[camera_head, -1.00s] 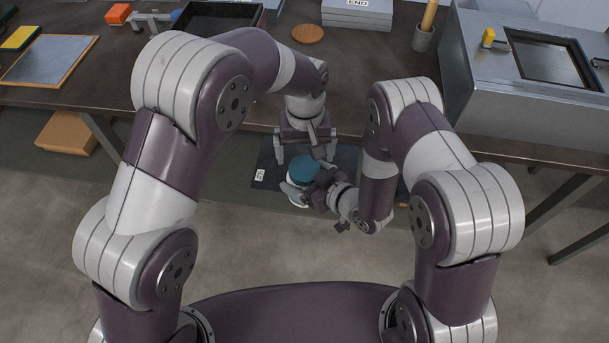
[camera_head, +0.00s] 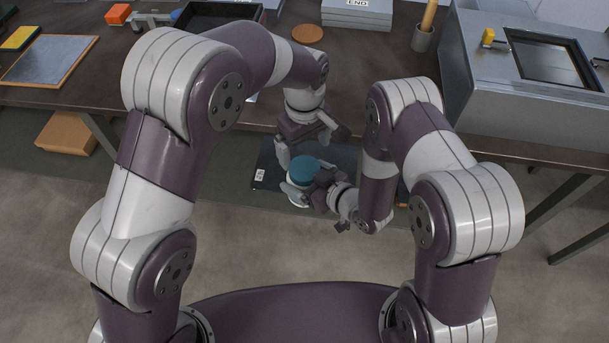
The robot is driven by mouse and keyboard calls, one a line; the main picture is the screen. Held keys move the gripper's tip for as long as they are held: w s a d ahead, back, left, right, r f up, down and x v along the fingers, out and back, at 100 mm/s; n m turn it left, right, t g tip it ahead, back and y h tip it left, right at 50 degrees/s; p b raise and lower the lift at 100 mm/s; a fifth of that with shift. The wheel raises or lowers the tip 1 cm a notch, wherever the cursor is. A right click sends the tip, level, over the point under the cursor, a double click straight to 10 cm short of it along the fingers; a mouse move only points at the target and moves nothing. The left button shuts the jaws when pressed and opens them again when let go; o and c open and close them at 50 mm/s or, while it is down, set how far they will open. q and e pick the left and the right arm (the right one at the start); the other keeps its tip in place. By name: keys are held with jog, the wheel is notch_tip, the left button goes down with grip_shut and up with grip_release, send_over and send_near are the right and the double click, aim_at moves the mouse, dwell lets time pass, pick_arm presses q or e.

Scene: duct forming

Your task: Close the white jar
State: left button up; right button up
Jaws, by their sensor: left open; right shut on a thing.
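The white jar (camera_head: 296,205) stands on a dark mat in the middle of the view, mostly hidden by my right gripper. A round teal lid (camera_head: 303,168) sits over the jar's top; I cannot tell how tightly it is seated. My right gripper (camera_head: 304,192) is shut on the jar from the right. My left gripper (camera_head: 302,150) is open just above and behind the lid, with its fingers spread and turned at an angle. The lid does not appear to be between its fingers.
The dark mat (camera_head: 268,170) lies under the jar. A cardboard box (camera_head: 66,133) is at left.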

aim_at(305, 167)
pick_arm(q)
notch_tip(305, 167, down, 6)
jog(key=shift+f, duration=0.2)
jog(key=c, duration=1.1)
jog(key=m, duration=0.6)
jog(key=shift+m, duration=0.3)
jog(key=o, duration=1.2)
jog(key=shift+c, duration=0.2)
jog(key=shift+d, duration=0.1)
